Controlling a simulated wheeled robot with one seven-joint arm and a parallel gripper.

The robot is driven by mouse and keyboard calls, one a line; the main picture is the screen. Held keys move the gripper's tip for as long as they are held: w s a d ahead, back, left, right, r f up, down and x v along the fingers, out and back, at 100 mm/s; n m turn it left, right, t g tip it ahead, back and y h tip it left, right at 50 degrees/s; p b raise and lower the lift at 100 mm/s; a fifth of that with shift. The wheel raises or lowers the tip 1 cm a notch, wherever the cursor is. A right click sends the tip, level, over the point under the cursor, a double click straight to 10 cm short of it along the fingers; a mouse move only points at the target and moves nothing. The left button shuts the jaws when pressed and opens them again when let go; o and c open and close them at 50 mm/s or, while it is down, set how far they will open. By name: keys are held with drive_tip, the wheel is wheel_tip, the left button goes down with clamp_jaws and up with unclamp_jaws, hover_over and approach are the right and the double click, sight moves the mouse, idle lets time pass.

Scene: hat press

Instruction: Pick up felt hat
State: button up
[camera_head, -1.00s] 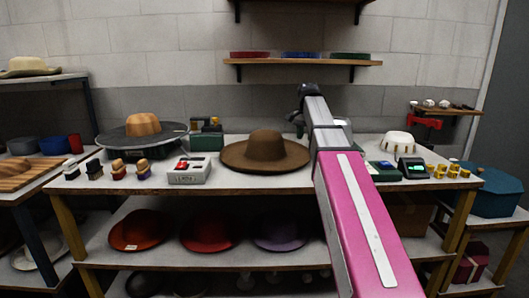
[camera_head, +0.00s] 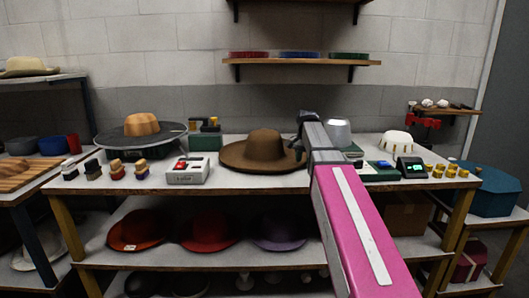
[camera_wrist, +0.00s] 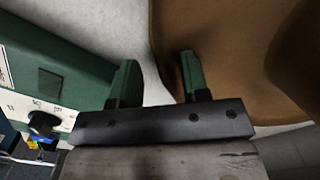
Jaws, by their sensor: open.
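The brown felt hat (camera_head: 262,150) rests brim down on the workbench top, left of my arm. In the wrist view its brown brim (camera_wrist: 235,40) fills the upper right. My gripper (camera_wrist: 158,62) is open, with two green fingers spread apart. The right finger overlaps the edge of the brim, and the left finger is off the hat over the pale bench top. Whether the finger is above, below or touching the brim I cannot tell. In the head view the gripper is small and dark at the hat's right edge.
A green box-like device with a black knob (camera_wrist: 42,124) lies close left of my gripper. A grey-white control box (camera_head: 187,171) stands left of the hat. A round dark stand holding a tan hat form (camera_head: 142,125) is farther left. A wall shelf (camera_head: 300,62) hangs above.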

drive_tip(key=shift+f, duration=0.15)
drive_tip(key=shift+c, duration=0.2)
clamp_jaws()
drive_tip(key=shift+r, duration=0.4)
wheel_tip(320, 180, up, 3)
drive_tip(key=shift+f, duration=0.1)
drive_tip(key=s+a+r, duration=0.3)
drive_tip(key=s+r, duration=0.4)
drive_tip(key=s, duration=0.4)
drive_tip(key=shift+s+r, duration=0.15)
drive_tip(key=shift+r, duration=0.05)
